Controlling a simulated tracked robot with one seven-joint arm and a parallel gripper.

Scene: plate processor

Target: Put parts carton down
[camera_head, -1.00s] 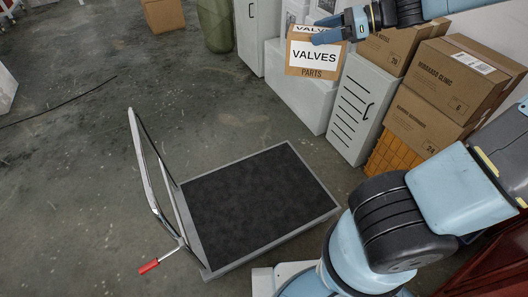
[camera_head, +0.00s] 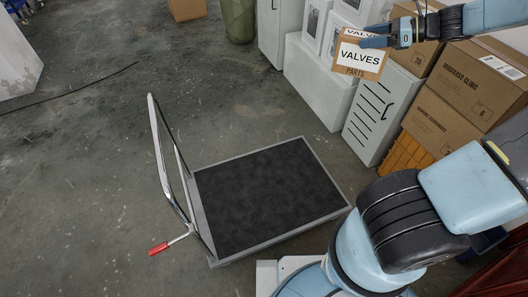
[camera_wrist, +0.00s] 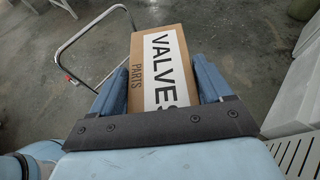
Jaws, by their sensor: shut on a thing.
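The parts carton (camera_head: 360,58) is a small brown box with a white "VALVES" label and the word "PARTS". It hangs in the air in the upper right of the head view, in front of the white boxes and the grey cabinet. My gripper (camera_head: 376,39) is shut on it near its top. In the wrist view the carton (camera_wrist: 160,70) sits between the two blue fingers of my gripper (camera_wrist: 161,85), with its label facing the camera. The carton's far sides are hidden.
A flat trolley (camera_head: 268,195) with an empty black deck and an upright handle (camera_head: 168,165) stands on the floor. Brown cartons (camera_head: 470,85), a grey vented cabinet (camera_head: 382,110) and white boxes (camera_head: 318,80) line the right. Open concrete floor (camera_head: 80,200) lies left of the trolley.

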